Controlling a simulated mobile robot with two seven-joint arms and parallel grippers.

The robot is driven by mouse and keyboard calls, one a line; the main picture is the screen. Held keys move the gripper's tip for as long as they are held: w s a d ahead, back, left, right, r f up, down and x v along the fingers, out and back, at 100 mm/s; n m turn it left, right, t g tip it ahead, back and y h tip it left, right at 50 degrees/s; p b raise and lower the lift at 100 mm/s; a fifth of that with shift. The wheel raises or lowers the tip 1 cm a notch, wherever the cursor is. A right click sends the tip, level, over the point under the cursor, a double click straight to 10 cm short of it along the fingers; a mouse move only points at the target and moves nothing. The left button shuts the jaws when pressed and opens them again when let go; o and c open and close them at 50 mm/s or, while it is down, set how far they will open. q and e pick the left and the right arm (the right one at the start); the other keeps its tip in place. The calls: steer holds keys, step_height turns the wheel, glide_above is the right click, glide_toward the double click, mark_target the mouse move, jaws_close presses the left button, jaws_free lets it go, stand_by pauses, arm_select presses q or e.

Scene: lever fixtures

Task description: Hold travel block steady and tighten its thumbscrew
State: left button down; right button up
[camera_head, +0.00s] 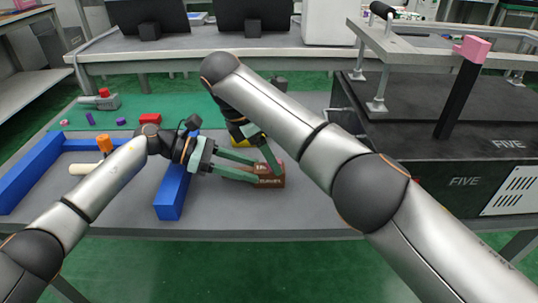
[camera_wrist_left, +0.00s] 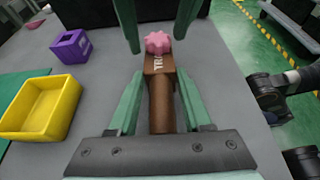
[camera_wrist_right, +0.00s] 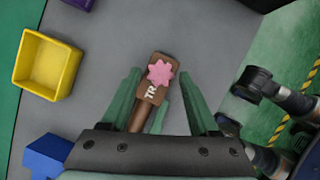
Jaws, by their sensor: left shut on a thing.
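The brown travel block (camera_head: 270,181), with white lettering, sits over the grey table in the head view. In the left wrist view the block (camera_wrist_left: 159,62) carries a pink star-shaped thumbscrew (camera_wrist_left: 158,42) at its far end, and its brown handle (camera_wrist_left: 162,105) lies between the fingers of my left gripper (camera_wrist_left: 160,95). My left gripper is shut on the block. My right gripper (camera_wrist_right: 160,90) is open, its fingers spread on either side of the block in the right wrist view, where the thumbscrew (camera_wrist_right: 160,73) shows whole. The fingers look apart from the screw.
A yellow bin (camera_wrist_left: 38,106) and a purple holed cube (camera_wrist_left: 70,47) stand beside the block. Blue bars (camera_head: 176,186) lie left of it, with an orange piece (camera_head: 105,144) and a red block (camera_head: 150,118) nearby. A large black case (camera_head: 430,160) stands to the right.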

steer(key=shift+o, duration=0.5)
